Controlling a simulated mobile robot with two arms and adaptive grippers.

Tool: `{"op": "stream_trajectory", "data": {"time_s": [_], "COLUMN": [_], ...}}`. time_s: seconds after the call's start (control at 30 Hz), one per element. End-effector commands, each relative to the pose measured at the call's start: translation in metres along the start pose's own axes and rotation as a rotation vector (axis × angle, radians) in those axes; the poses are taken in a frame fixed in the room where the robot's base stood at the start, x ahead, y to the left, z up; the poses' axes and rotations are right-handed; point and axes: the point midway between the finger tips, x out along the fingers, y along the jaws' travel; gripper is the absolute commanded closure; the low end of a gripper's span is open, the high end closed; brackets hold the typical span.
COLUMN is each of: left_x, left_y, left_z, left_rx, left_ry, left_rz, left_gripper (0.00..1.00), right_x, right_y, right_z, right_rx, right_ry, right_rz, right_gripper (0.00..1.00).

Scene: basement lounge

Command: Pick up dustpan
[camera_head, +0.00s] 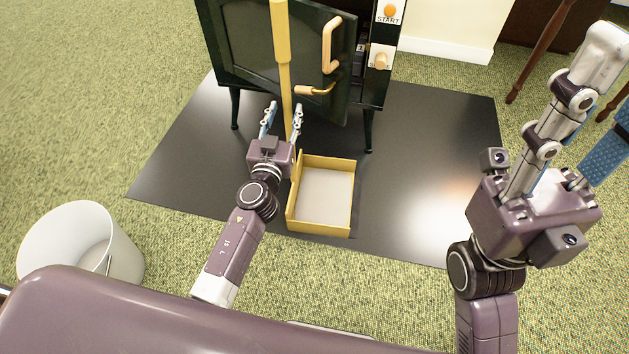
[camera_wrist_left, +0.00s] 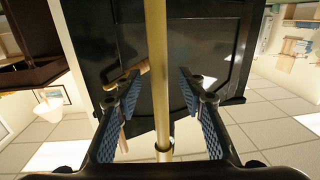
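The dustpan stands on the black floor mat. It has a shallow yellow-rimmed pan (camera_head: 348,195) and a tall, upright yellow handle (camera_head: 283,60). My left gripper (camera_head: 283,114) is open at the lower part of the handle. In the left wrist view the handle (camera_wrist_left: 156,70) runs between the two spread blue-padded fingers (camera_wrist_left: 158,110), with a visible gap on each side. My right gripper (camera_head: 610,90) is raised at the right, well away from the dustpan. Its fingers look spread and empty, partly cut off by the picture edge.
A black stove (camera_head: 290,75) on legs stands right behind the handle, its door ajar with a wooden handle (camera_head: 332,45). The dark mat (camera_head: 425,170) is clear to the right of the pan. A white bin (camera_head: 75,240) stands at the lower left. A wooden-legged piece (camera_head: 540,50) is at the upper right.

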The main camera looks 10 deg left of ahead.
Motion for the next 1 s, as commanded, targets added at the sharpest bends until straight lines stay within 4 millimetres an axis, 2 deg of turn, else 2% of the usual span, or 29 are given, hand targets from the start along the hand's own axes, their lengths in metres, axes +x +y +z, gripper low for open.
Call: {"op": "stream_trajectory", "data": {"time_s": [0.1, 0.2, 0.5, 0.83, 1.0], "left_x": [0.017, 0.025, 0.029, 0.029, 0.029], "left_y": [0.001, 0.001, 0.001, 0.001, 0.001], "left_z": [0.000, 0.001, 0.001, 0.001, 0.001], "left_rx": [0.002, 0.001, 0.000, 0.000, 0.000], "left_ry": [0.001, 0.000, -0.001, -0.001, -0.001], "left_rz": [0.001, 0.000, 0.000, 0.000, 0.000], "left_gripper": [0.63, 0.63, 0.63, 0.98, 1.00], "right_x": [0.000, 0.001, 0.002, 0.002, 0.002], "right_y": [0.000, 0.000, 0.000, 0.000, 0.000], "right_z": [0.000, 0.000, 0.000, 0.000, 0.000], "right_rx": [-0.001, -0.001, -0.001, -0.001, -0.001], "right_ry": [0.004, 0.006, 0.007, 0.007, 0.007], "right_rz": [-0.001, -0.003, -0.004, -0.003, -0.003], "right_gripper": [0.61, 0.61, 0.61, 0.61, 0.61]}}
